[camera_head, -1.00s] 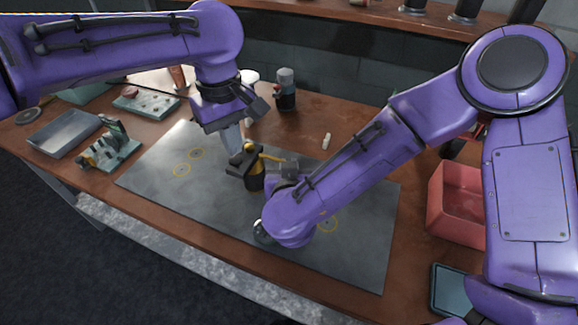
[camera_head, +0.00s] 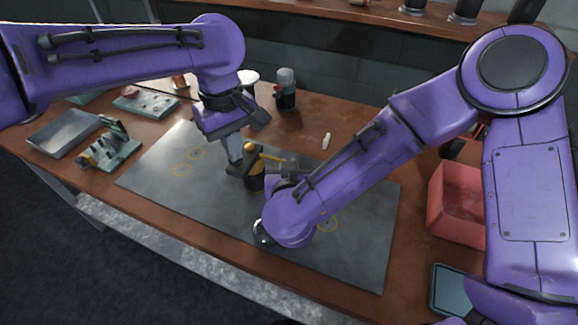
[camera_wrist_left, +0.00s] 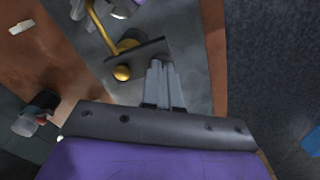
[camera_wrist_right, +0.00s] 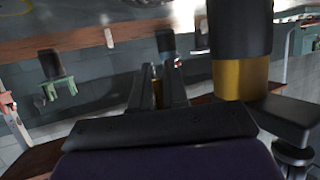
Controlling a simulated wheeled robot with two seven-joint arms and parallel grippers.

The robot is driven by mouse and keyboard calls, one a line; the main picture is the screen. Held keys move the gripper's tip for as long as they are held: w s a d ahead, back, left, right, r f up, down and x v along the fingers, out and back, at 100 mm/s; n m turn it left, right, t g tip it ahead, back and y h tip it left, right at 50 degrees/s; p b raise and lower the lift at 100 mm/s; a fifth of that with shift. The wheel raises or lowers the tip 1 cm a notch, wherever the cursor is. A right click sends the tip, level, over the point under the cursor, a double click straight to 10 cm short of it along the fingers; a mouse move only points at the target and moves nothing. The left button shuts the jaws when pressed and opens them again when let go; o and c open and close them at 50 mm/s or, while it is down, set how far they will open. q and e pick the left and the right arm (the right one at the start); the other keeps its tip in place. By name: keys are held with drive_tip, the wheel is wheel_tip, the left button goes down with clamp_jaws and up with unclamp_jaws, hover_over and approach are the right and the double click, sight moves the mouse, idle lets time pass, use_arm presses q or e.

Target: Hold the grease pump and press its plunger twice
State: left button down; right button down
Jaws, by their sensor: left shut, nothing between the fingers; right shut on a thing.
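The grease pump (camera_head: 256,182) is upright on the grey mat, with a dark body and a brass knob and spout on top. In the left wrist view its brass ball (camera_wrist_left: 122,73) and spout rod show beside a dark plate. My left gripper (camera_head: 236,158) is shut and empty, its tips low beside the pump top; I cannot tell if they touch. My right gripper (camera_wrist_right: 158,82) is shut on the pump; its exact grip is partly hidden. The pump's dark body and brass band (camera_wrist_right: 240,78) stand close in the right wrist view.
The grey mat (camera_head: 210,220) is mostly bare, with yellow circles. A grey tray (camera_head: 62,135) and a small green fixture (camera_head: 112,150) stand left. A dark bottle (camera_head: 286,92) stands behind, and a red bin (camera_head: 452,205) is at right.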

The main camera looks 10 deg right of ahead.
use_arm(q)
drive_tip(key=shift+f, duration=0.4)
drive_tip(key=shift+r, duration=0.8)
drive_tip(key=shift+f, duration=0.1)
